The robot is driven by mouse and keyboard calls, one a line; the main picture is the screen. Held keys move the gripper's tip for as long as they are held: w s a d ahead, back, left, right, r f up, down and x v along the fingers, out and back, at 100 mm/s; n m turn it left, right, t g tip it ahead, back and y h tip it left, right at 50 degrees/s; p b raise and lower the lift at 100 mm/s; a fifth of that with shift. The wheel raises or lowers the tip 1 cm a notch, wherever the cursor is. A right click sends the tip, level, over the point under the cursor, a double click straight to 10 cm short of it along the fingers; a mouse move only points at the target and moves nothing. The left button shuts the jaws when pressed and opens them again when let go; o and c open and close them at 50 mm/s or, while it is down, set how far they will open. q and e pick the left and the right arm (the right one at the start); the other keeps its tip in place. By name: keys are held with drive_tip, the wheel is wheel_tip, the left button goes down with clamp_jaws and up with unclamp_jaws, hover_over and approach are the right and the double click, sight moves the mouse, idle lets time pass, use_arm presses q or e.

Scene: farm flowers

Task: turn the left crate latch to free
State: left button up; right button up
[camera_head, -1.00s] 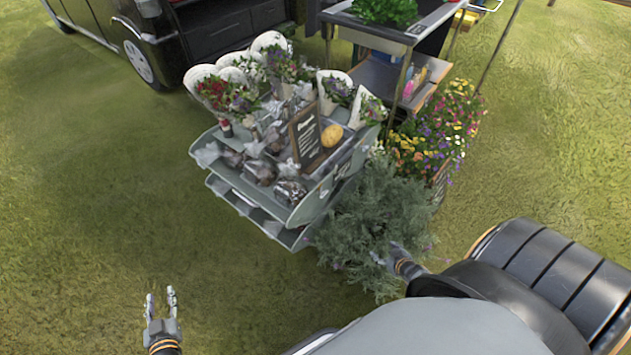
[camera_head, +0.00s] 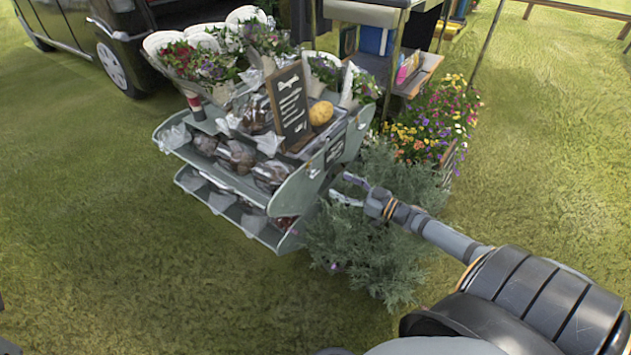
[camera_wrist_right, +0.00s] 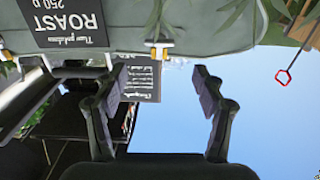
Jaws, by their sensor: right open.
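The grey-green tiered crate (camera_head: 290,195) stands left of centre in the head view, holding flowers and wrapped goods. In the right wrist view, which is upside down, its end panel (camera_wrist_right: 215,35) fills the top. A small white and orange latch (camera_wrist_right: 160,48) sits at the panel's edge, and a similar fitting (camera_wrist_right: 6,58) shows at the far left. My right gripper (camera_head: 338,187) is open beside the crate's right end. In the wrist view its open fingers (camera_wrist_right: 160,76) are spread, with the first latch beyond the gap between them. Only dark fragments of my left arm show at the left edge.
A leafy grey-green bush (camera_head: 365,245) grows below my right gripper. Colourful flowers (camera_head: 435,125) and a table stand behind it. A chalkboard sign (camera_head: 290,105) stands on the crate. A dark vehicle (camera_head: 105,45) is at the back left. Grass in front is clear.

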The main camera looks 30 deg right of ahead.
sight(317, 174)
drive_tip(key=b+x, duration=0.1)
drive_tip(key=x, duration=0.1)
drive_tip(key=b+x, duration=0.1)
drive_tip(key=x, duration=0.1)
drive_tip(key=b+x, duration=0.1)
drive_tip(key=x, duration=0.2)
drive_tip(key=shift+d+f+b, duration=0.1)
drive_tip(key=shift+f+b, duration=0.15)
drive_tip(key=shift+b, duration=0.1)
drive_tip(key=shift+w+a+r, duration=0.15)
drive_tip(key=shift+w+a, duration=0.1)
drive_tip(key=shift+w, duration=0.3)
drive_tip(key=c, duration=1.2)
